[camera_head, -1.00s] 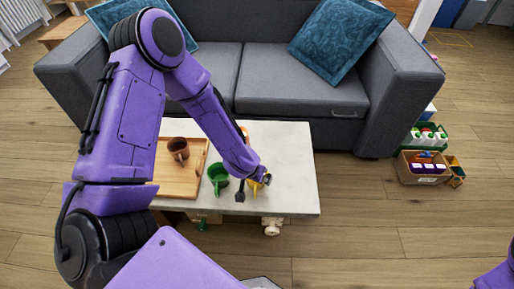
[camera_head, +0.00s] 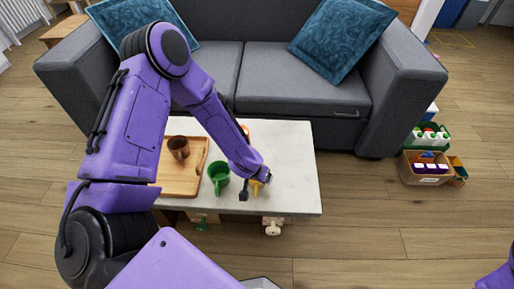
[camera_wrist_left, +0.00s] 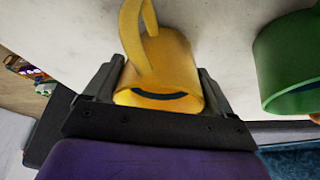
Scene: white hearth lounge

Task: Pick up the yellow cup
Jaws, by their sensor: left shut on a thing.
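The yellow cup (camera_wrist_left: 172,68) fills the middle of the left wrist view, with its handle toward the top. My left gripper (camera_wrist_left: 160,92) is shut on it, one finger on each side of the cup's body. In the head view the yellow cup (camera_head: 256,187) shows only as a small patch by my left gripper (camera_head: 255,190), near the front of the table; the arm hides much of it. I cannot tell whether the cup touches the tabletop. My right gripper is not in view.
A green mug (camera_head: 218,177) stands just left of the yellow cup. It also shows in the left wrist view (camera_wrist_left: 290,62). A brown mug (camera_head: 178,147) stands on a wooden tray (camera_head: 177,181). The white table (camera_head: 296,160) is clear to the right. A grey sofa (camera_head: 290,92) stands behind.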

